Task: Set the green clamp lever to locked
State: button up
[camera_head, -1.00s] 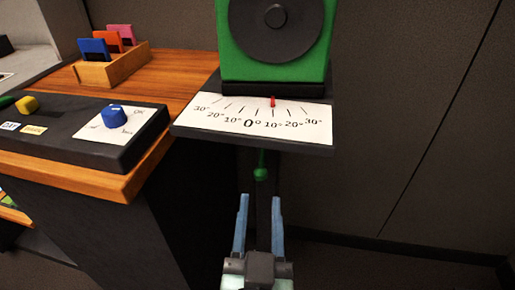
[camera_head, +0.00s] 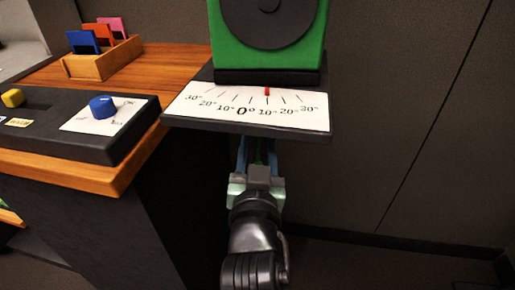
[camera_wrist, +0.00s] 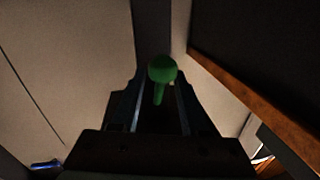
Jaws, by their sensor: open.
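The green clamp lever (camera_wrist: 161,72) shows in the wrist view as a round knob on a short stem, between the two fingers of my gripper (camera_wrist: 158,105). I cannot tell whether either finger touches it. In the head view my gripper (camera_head: 257,152) is just below the front edge of the angle scale plate (camera_head: 245,110), with its blue fingers partly hidden under it.
On the left is a wooden desk (camera_head: 130,170) with a dark control box (camera_head: 60,130) bearing a blue knob (camera_head: 103,107) and a yellow knob (camera_head: 13,98). A wooden card holder (camera_head: 103,60) stands behind. A grey wall (camera_head: 420,130) is on the right, with free room before it.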

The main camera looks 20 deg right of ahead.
grip_shut()
dwell(1.4)
